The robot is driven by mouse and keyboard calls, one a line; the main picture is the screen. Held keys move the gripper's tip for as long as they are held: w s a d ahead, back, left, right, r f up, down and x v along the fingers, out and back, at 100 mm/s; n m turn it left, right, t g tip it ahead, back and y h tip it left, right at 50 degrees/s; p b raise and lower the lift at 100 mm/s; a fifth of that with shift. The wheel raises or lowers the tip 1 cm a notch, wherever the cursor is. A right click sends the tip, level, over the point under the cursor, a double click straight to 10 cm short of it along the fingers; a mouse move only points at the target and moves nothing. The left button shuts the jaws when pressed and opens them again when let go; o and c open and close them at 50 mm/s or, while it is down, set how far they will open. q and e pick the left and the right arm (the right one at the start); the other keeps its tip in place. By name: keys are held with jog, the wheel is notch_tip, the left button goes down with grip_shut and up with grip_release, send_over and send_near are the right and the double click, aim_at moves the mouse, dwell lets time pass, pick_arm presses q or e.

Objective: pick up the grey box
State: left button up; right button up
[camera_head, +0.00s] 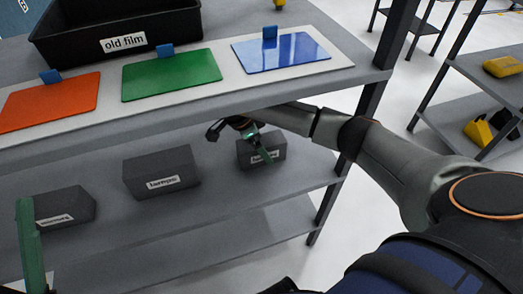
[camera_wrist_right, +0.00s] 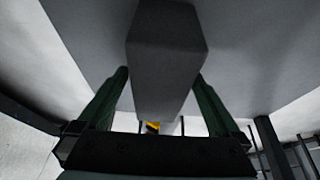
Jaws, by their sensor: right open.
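Three dark grey boxes with white labels sit on the lower shelf in the head view: a left box (camera_head: 60,207), a middle box (camera_head: 158,170) and a right box (camera_head: 276,150). The label words are too small to read surely. My right gripper (camera_head: 258,150) reaches under the upper shelf to the right box, one green finger crossing its front. In the right wrist view this box (camera_wrist_right: 165,50) lies between the two spread green fingers; whether they touch it is unclear. One green finger of my left gripper (camera_head: 30,245) shows at the lower left; the rest is out of frame.
The upper shelf (camera_head: 230,85) sits close above the right arm, holding orange (camera_head: 50,103), green (camera_head: 170,75) and blue (camera_head: 282,53) sheets and a black "old film" bin (camera_head: 60,48). A shelf post (camera_head: 395,35) stands near the right arm.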

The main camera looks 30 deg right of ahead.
jog(key=shift+f, duration=0.25)
dwell(0.6)
jog(key=shift+c, duration=0.4)
grip_shut()
dwell(0.4)
